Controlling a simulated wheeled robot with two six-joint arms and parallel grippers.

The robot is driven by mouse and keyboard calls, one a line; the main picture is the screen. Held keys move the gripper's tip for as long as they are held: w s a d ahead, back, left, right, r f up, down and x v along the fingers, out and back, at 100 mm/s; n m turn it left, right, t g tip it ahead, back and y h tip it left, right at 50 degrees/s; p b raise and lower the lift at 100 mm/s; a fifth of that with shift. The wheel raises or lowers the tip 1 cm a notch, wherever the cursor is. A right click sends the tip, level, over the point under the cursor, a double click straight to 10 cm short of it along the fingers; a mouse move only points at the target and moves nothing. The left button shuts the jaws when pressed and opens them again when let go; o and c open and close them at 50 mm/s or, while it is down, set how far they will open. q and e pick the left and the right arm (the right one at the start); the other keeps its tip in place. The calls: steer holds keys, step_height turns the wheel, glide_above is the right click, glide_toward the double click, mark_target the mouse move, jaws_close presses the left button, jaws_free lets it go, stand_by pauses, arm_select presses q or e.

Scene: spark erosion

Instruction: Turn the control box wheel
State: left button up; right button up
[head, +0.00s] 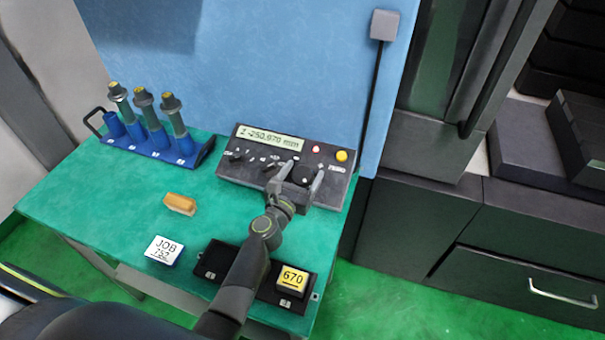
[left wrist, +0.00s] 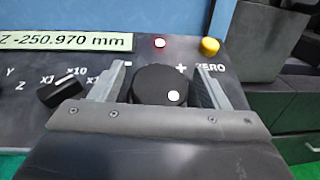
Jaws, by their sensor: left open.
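The control box (head: 235,165) is a dark box at the back right of the green table; its display (head: 271,137) reads Z -250.970 mm. Its black round wheel (left wrist: 152,82) has a white dot at the lower right, between a minus and a plus mark. My left gripper (head: 301,174) is open over the box, with one finger on each side of the wheel. In the left wrist view a narrow gap shows between the wheel and each finger of this gripper (left wrist: 160,88). The gripper body hides the wheel's near edge. My right gripper is not in view.
Beside the wheel are a selector knob (left wrist: 60,91), a red light (left wrist: 160,43) and a yellow button (left wrist: 210,46). A blue rack (head: 158,148) with tool holders, a brush (head: 180,204), a JOB card (head: 164,250) and a black tray (head: 212,261) with a yellow 670 block (head: 292,281) share the table (head: 110,200).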

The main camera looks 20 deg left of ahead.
arm_select(q)
steer(key=shift+c, duration=0.2)
steer(key=shift+w, duration=0.1)
steer(key=c, duration=0.9)
steer(key=shift+r+m+g+h+p, duration=0.1)
steer(key=shift+m+g+h+p, duration=0.3)
steer(key=shift+m+h, duration=0.9)
steer(key=shift+m+g+h, duration=0.7)
steer(key=shift+m+h, duration=0.8)
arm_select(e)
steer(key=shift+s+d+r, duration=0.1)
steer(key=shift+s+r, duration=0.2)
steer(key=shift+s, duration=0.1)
arm_select(q)
steer(key=o, duration=0.9)
steer(key=shift+o, duration=0.2)
